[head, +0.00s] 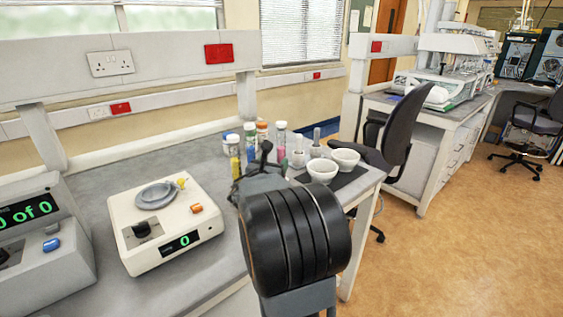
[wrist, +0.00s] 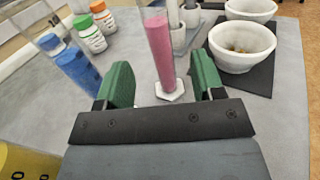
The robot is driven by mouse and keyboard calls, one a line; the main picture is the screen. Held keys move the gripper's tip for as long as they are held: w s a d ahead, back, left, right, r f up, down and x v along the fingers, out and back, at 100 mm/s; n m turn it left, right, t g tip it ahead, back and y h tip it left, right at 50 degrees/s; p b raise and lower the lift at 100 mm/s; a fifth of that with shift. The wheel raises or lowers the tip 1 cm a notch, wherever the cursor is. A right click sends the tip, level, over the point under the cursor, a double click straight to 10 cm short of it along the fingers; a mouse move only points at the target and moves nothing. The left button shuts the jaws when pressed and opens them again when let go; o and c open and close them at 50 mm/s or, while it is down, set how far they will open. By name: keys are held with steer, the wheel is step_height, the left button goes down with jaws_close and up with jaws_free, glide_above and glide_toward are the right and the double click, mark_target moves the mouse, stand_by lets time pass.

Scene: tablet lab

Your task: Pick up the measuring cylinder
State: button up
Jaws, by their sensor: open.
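A clear measuring cylinder with pink contents (wrist: 159,48) stands upright on a pale hexagonal foot in the wrist view. It also shows in the head view (head: 281,141), beyond my arm. My gripper (wrist: 163,78) is open, with its green-padded fingers to the left and right of the pink cylinder in the picture. No contact shows, and I cannot tell whether the cylinder is fully between the pads. A cylinder with blue contents (wrist: 79,72) stands to the left, and one with yellow contents (wrist: 28,162) is at the lower left.
Several capped bottles (wrist: 92,35) stand at the back left. White mortars (wrist: 241,46) rest on a dark mat (wrist: 250,80) at the right, near the bench edge. A beige balance reading 0 (head: 168,222) sits to the left in the head view, with bare grey bench around it.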

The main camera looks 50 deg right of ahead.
mark_target(280, 155)
steer(key=x, duration=0.4)
steer(key=shift+f+p+x, duration=0.15)
steer(key=shift+x, duration=1.15)
steer(key=shift+f+p+x, duration=0.1)
steer(key=shift+p+x, duration=0.05)
steer(key=shift+x, duration=1.1)
steer(key=shift+w+a, duration=0.1)
steer(key=shift+w, duration=0.05)
steer(key=shift+c, duration=0.2)
steer(key=c, duration=1)
